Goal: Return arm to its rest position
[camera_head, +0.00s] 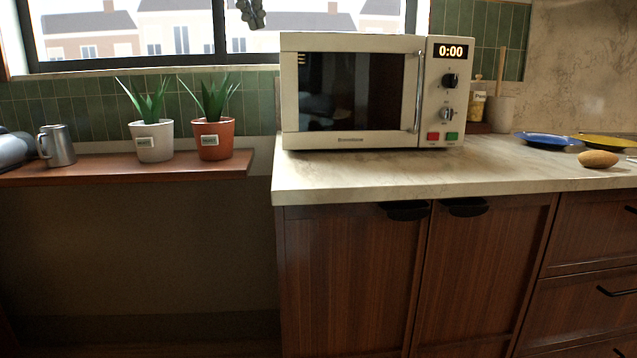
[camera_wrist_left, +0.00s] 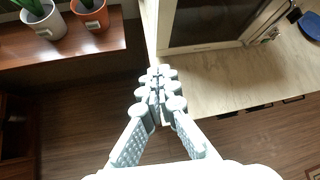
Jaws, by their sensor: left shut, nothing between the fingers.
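My left gripper (camera_head: 251,14) shows only as its fingertips at the top edge of the head view, in front of the window. In the left wrist view my left gripper (camera_wrist_left: 157,85) is shut, with its fingers together and nothing held between them. It is up high, apart from the white microwave (camera_head: 350,92), which stands on the counter below and to the right of the fingertips in the head view. The rest of the left arm is outside the head view. My right gripper is in neither view.
The microwave door is closed and its display reads 0:00. Two potted plants (camera_head: 153,140) (camera_head: 213,138) and a metal mug (camera_head: 57,146) stand on the wooden shelf (camera_head: 200,168). A blue plate (camera_head: 547,140), a yellow plate (camera_head: 610,141) and a brown oval item (camera_head: 598,159) lie on the counter (camera_head: 400,175).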

